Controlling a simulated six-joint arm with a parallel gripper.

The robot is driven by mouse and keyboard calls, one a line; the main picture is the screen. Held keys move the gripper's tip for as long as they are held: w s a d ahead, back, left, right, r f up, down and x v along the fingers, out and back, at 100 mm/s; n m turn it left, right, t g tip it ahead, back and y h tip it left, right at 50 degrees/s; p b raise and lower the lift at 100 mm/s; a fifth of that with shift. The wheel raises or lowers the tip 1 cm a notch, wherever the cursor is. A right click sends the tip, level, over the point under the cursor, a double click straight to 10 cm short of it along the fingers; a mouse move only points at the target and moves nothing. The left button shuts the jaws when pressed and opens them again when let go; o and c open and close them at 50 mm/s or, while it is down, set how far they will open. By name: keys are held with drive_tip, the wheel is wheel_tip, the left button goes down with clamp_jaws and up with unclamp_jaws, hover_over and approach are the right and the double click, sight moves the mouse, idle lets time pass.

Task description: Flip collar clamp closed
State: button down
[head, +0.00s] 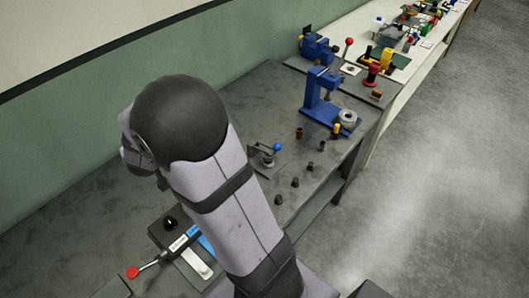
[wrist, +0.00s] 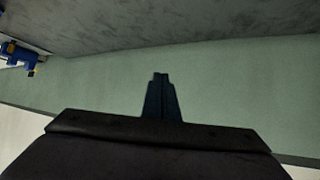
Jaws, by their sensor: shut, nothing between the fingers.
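My gripper (wrist: 160,76) points up the middle of the wrist view, its fingers together with nothing between them. It faces the green wall, with no clamp near the fingertips. In the head view my arm hides most of the gripper. A small fixture with a blue-ball lever (head: 269,153) stands on a plate on the grey bench, right of my arm. A flat fixture (head: 192,262) with a red-knobbed lever (head: 133,272) lies at lower left, partly behind my arm. I cannot tell which one is the collar clamp, nor whether it is open.
Several small dark cylinders (head: 295,182) stand along the bench's right part. A blue press (head: 322,97) and a blue vise (head: 316,48) stand farther back. A white table (head: 391,100) with coloured parts continues beyond. The grey bench (head: 75,215) is bare at left, beside the green wall (head: 60,140).

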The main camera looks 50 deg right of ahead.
drive_tip(key=s+d+f+m+g+h, duration=0.3)
drive_tip(key=s+d+f+g+h, duration=0.2)
drive_tip(key=s+d, duration=0.4)
drive_tip(key=s+d+f+m+g+h+b, duration=0.1)
drive_tip(key=s+d+f+m+g+h, duration=0.3)
drive_tip(key=d, duration=1.3)
drive_tip(key=shift+s+d+f+g+h, duration=0.4)
drive_tip(key=shift+s+f+g+h, duration=0.35)
drive_tip(key=shift+s+g, duration=1.55)
drive_tip(key=shift+s+t, duration=0.65)
drive_tip(key=shift+t, duration=0.05)
